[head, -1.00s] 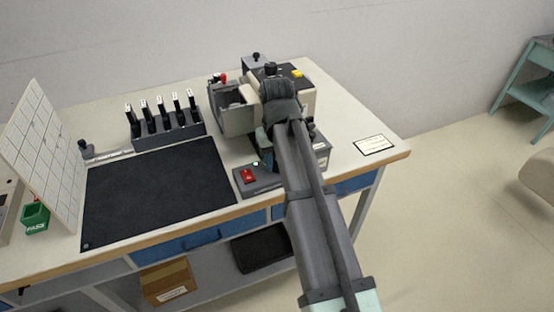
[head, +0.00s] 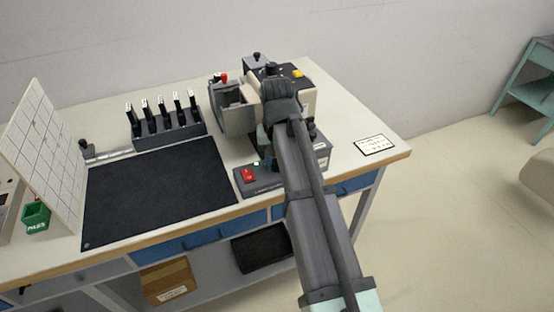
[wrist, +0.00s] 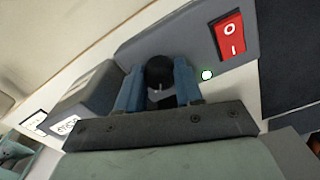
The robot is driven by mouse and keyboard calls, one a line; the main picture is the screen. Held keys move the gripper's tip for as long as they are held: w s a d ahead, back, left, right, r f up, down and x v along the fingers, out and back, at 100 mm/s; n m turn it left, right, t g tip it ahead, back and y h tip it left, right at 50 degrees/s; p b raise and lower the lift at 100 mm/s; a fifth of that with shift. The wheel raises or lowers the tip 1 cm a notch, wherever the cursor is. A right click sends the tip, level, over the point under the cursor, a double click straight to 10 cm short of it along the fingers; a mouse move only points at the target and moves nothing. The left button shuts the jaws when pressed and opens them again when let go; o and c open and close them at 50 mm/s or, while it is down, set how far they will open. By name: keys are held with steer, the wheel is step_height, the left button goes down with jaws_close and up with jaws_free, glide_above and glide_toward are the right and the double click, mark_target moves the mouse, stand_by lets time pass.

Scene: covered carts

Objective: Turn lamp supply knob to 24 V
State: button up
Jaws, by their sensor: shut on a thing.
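The lamp supply is a grey box at the table's front edge, with a red rocker switch (head: 248,175) and a small lit indicator (head: 257,163). In the wrist view the red switch (wrist: 229,36) and the lit indicator (wrist: 207,75) lie right of the knob. The black round knob (wrist: 159,70) has a short pale mark on its near side. My gripper (wrist: 158,85) is shut on the knob, one blue finger on each side. In the head view my arm hides the knob, and I cannot read its voltage marks.
A beige and grey machine (head: 303,97) with a yellow button stands just behind my arm. A black mat (head: 160,190) and a rack of several black-handled tools (head: 168,132) lie to the left. A written card (head: 374,145) lies at the right, with bare tabletop around it.

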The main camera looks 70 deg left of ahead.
steer(key=o, duration=1)
steer(key=shift+o, duration=0.2)
step_height(320, 180, up, 14)
steer(key=shift+f, duration=0.1)
stand_by(0.3)
